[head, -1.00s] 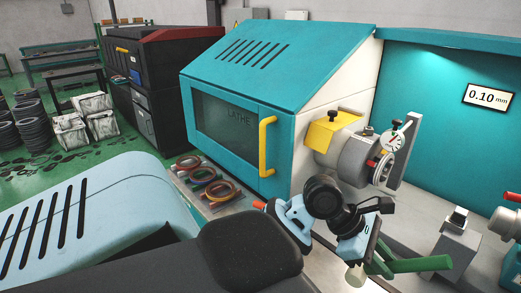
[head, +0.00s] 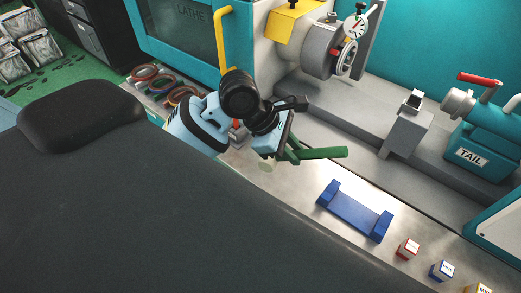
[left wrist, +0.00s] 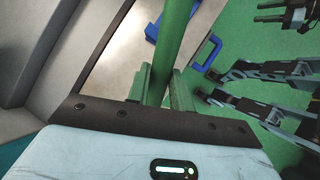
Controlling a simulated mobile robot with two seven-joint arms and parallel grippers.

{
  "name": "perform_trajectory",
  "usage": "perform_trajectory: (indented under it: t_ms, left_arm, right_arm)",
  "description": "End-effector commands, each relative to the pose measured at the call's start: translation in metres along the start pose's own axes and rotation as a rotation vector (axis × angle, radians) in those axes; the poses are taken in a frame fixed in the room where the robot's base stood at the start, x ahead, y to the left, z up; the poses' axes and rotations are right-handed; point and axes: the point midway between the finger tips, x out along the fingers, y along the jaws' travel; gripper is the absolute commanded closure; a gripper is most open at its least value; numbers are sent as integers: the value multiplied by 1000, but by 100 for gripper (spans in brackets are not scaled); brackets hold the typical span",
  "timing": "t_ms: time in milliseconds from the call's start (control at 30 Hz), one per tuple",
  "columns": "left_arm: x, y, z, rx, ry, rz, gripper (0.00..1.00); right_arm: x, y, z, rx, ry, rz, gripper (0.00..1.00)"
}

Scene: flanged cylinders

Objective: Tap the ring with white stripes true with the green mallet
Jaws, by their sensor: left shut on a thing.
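My left gripper (head: 286,152) is shut on the green mallet (head: 322,153), above the bench in front of the lathe. In the left wrist view the mallet's green shaft (left wrist: 176,35) runs up from between the fingers (left wrist: 160,88). A pale round end shows under the gripper in the head view; I cannot tell the mallet's striking face. A ring (head: 346,62) sits at the front of the grey chuck, behind and right of the gripper and apart from the mallet. Its stripes are too small to make out.
A dial gauge (head: 355,25) stands close at the ring. A blue cradle (head: 355,212) lies empty on the bench, with small labelled blocks (head: 407,249) to its right. The tailstock (head: 480,150) is at right. Coloured rings (head: 182,96) lie left of the gripper.

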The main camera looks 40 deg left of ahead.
Motion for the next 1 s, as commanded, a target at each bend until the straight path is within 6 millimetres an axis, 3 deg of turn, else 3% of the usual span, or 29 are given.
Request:
perform_trajectory:
  t_ms: [300,533,700,1000]
  left_arm:
    - [42,-51,-56,248,341,-81,100]
    - [51,-77,-99,359,488,-92,100]
    - [52,-84,-112,385,525,-92,100]
    - [52,-84,-113,388,527,-91,100]
  right_arm:
    - [0,-1,4,1,-9,-2,64]
    - [0,-1,5,2,-11,-2,64]
    - [0,-1,5,2,-10,-2,64]
    - [0,-1,5,2,-10,-3,64]
